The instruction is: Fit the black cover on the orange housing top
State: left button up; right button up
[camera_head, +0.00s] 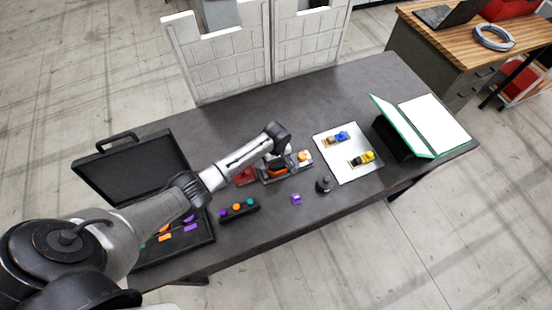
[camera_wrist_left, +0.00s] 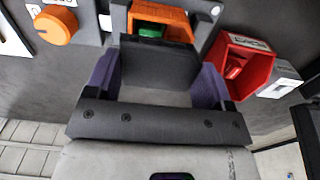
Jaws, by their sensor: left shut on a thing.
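The orange housing (camera_head: 278,171) sits in a grey fixture on the dark table in the head view. In the left wrist view the orange housing (camera_wrist_left: 172,14) shows at the top, with a green part inside its opening. My left gripper (camera_head: 273,160) is directly above the housing area. In the left wrist view my left gripper (camera_wrist_left: 158,75) is shut on the black cover (camera_wrist_left: 158,66), a dark block between its purple-grey fingers. The cover overlaps the near part of the housing in that view; I cannot tell if they touch. My right gripper is not in view.
A red bin (camera_wrist_left: 248,68) stands right beside the housing in the wrist view. An orange knob (camera_wrist_left: 57,25) is to its left. A white plate (camera_head: 337,168), a black rack (camera_head: 239,210), a purple part (camera_head: 296,199) and an open black case (camera_head: 133,168) lie around.

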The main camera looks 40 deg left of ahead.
pick_arm(q)
jog(key=shift+f+b, duration=0.95)
jog(key=shift+f, duration=0.5)
dwell(1.0)
jog(key=o, duration=0.9)
jog(key=shift+c, duration=0.9)
jog(key=shift+r, duration=0.1)
jog(key=shift+r+p, duration=3.9)
jog(key=shift+p, duration=0.6)
